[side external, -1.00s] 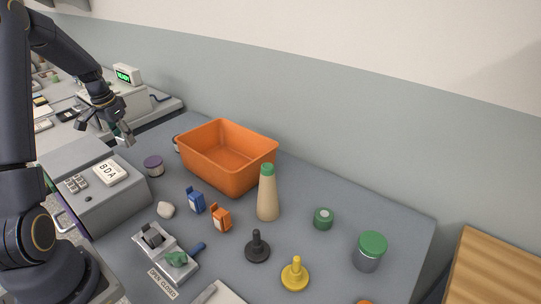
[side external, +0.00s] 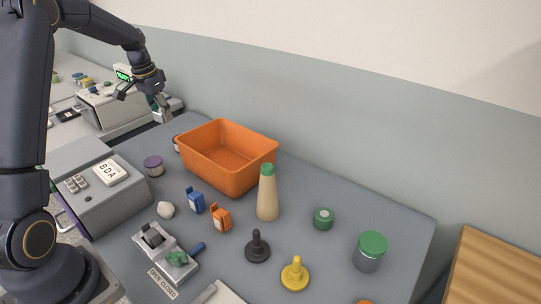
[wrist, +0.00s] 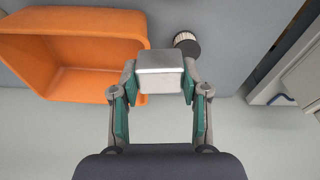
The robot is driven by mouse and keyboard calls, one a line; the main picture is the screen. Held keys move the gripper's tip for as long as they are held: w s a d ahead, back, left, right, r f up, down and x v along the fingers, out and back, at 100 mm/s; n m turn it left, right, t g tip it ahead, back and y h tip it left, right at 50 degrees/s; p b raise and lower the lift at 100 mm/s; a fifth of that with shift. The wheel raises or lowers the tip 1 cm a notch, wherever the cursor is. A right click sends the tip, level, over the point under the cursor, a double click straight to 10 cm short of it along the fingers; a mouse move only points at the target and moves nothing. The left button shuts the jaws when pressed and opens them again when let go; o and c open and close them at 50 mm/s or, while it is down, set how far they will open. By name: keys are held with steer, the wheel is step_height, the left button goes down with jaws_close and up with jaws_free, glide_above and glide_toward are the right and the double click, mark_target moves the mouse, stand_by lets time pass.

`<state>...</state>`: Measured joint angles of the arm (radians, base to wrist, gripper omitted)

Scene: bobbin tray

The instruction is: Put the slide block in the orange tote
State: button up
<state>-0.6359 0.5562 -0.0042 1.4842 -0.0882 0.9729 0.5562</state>
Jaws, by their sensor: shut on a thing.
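My gripper (side external: 158,106) is raised at the far end of the table, behind and left of the orange tote (side external: 211,172). In the wrist view my gripper (wrist: 160,95) is shut on the slide block (wrist: 160,63), a silver-grey block held between the green finger pads. The orange tote also shows in the wrist view (wrist: 142,88), left of the block and below it. The tote's visible inside is empty. In the side view the block is small and hard to make out at the fingertips.
A dark jar with a pale ribbed top (wrist: 186,42) stands beside the tote. A grey console (side external: 95,182) is at left.

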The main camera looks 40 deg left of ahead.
steer(key=m, duration=0.1)
glide_above(221, 161)
steer(key=f, duration=1.7)
steer(key=shift+s+d, duration=0.1)
steer(key=shift+s, duration=0.2)
steer(key=shift+f, duration=0.1)
steer(key=o, duration=1.2)
